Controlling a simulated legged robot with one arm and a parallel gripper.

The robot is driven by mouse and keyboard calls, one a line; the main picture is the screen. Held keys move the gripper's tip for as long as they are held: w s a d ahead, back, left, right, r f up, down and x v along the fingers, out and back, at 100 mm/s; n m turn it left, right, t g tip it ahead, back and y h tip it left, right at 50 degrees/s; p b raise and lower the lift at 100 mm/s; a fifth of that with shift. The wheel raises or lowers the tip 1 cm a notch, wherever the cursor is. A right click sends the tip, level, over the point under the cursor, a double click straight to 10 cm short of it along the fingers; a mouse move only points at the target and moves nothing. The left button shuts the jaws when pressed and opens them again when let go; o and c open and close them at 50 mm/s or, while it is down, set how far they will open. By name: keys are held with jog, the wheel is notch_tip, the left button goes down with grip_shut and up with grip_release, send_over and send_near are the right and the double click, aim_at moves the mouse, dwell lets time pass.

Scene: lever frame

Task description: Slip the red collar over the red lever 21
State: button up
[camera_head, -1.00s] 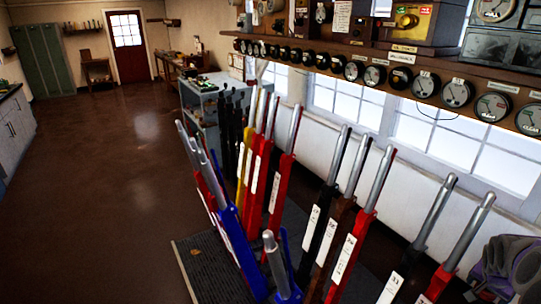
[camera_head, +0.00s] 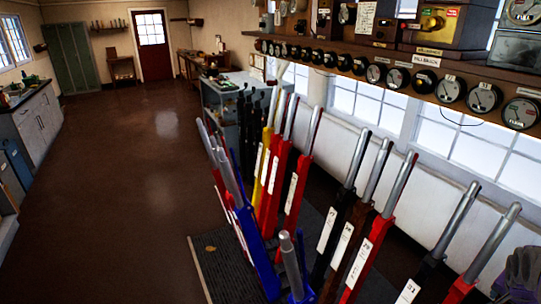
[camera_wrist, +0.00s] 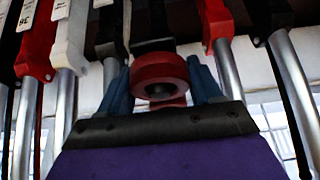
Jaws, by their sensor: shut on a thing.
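The red collar (camera_wrist: 160,70) is a thick ring with a dark hole, seen in the wrist view. My gripper (camera_wrist: 160,88) has its blue fingers on both sides of the collar and is shut on it. A red lever (camera_wrist: 215,22) with a steel handle stands just right of the collar in the wrist view. Another red lever (camera_wrist: 37,40) is at the left. In the head view, red levers stand at the right (camera_head: 368,258) and far right (camera_head: 461,288). I cannot tell which is lever 21. The collar is apart from their handles, as far as I can see.
Black levers (camera_head: 331,226) and a brown lever (camera_head: 352,238) stand close among the red ones. A blue lever (camera_head: 257,250) leans nearer. A shelf of dials (camera_head: 395,77) runs above along the windows. The brown floor (camera_head: 120,180) at left is clear.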

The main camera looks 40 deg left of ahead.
jog(key=shift+r+p, duration=1.4)
jog(key=shift+r, duration=2.7)
